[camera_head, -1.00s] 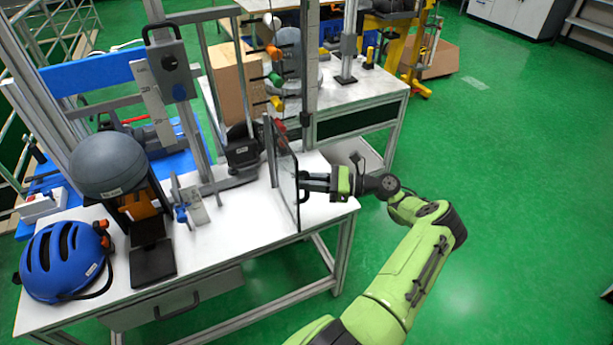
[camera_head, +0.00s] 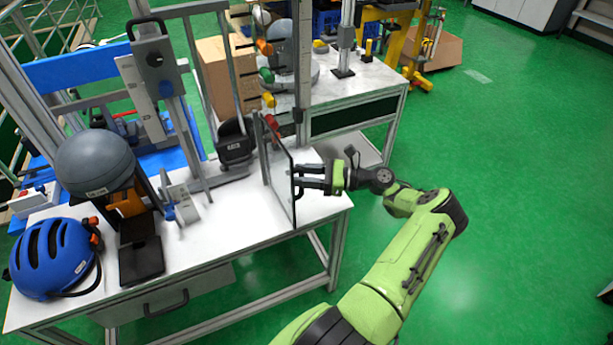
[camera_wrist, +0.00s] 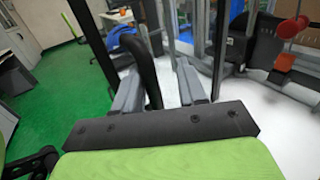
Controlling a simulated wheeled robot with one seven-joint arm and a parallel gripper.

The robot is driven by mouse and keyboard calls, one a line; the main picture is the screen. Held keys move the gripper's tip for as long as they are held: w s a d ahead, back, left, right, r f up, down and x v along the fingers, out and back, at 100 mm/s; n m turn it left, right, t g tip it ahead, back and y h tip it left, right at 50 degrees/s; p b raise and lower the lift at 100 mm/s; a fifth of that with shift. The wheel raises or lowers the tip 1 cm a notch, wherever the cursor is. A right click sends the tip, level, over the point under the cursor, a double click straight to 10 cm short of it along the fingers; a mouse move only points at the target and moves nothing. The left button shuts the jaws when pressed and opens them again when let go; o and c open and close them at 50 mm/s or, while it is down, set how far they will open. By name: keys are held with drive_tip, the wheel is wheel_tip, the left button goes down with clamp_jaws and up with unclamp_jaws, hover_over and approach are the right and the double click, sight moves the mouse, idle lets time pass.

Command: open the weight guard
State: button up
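The weight guard (camera_head: 281,180) appears to be the clear, dark-edged panel standing upright on the white table, right of the tower. It stands swung out toward the table's right front. A dark handle is on its right face; in the wrist view this black curved handle (camera_wrist: 146,68) rises between my fingers, closer to the left one. My gripper (camera_head: 302,178) is at the panel's right side, level with the handle. Its two fingers also show in the wrist view (camera_wrist: 158,88), parted with a gap around the handle. Any contact with the handle cannot be told.
A grey ball (camera_head: 96,163) on a dark stand and a blue helmet (camera_head: 52,258) are at the table's left. The tower's upright rails (camera_head: 304,70) stand behind the panel. A second table (camera_head: 375,88) is behind. Green floor to the right is free.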

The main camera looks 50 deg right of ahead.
idle(0.4)
drive_tip(key=v, duration=1.5)
drive_tip(key=shift+s+d+b, duration=0.2)
drive_tip(key=shift+s+b, duration=0.15)
drive_tip(key=shift+b, duration=0.1)
